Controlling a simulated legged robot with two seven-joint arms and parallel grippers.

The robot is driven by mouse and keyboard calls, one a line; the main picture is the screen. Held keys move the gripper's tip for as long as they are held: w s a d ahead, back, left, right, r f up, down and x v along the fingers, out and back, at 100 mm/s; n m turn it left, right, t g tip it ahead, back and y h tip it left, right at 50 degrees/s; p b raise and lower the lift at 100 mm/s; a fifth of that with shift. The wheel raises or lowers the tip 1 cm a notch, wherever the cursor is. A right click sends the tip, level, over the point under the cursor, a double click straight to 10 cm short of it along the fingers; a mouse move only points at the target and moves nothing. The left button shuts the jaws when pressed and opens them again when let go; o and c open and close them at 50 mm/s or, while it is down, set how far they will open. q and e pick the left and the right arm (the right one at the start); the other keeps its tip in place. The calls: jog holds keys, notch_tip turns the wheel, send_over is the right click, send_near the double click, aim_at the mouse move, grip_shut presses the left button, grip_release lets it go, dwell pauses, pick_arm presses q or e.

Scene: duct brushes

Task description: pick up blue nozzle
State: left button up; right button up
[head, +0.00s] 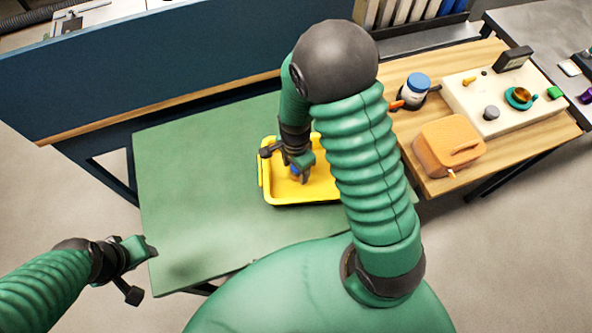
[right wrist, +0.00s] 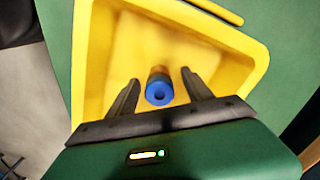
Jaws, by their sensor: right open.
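The blue nozzle (right wrist: 159,92) lies in the yellow tray (right wrist: 88,50), with a round blue end and a brownish part behind it. In the right wrist view it sits between the two fingers of my open right gripper (right wrist: 160,88), with gaps on both sides. In the head view my right gripper (head: 303,176) reaches down into the tray (head: 290,198), and only a bit of the blue nozzle (head: 295,171) shows beside the fingers. My left gripper (head: 148,248) is at the lower left by the green table's edge, away from the tray; its fingers are too unclear to judge.
The green table (head: 195,170) is clear left of the tray. A dark blue panel (head: 150,70) stands behind it. At right, a wooden table (head: 480,168) holds an orange box-like item (head: 448,147), a blue-lidded jar (head: 416,88) and a white board (head: 500,100) with small items.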

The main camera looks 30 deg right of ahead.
jog(key=shift+c, duration=0.9)
jog(key=shift+d, duration=0.25)
jog(key=c, duration=1)
grip_shut()
jog(key=shift+a, duration=0.15)
jog(key=shift+r, duration=0.1)
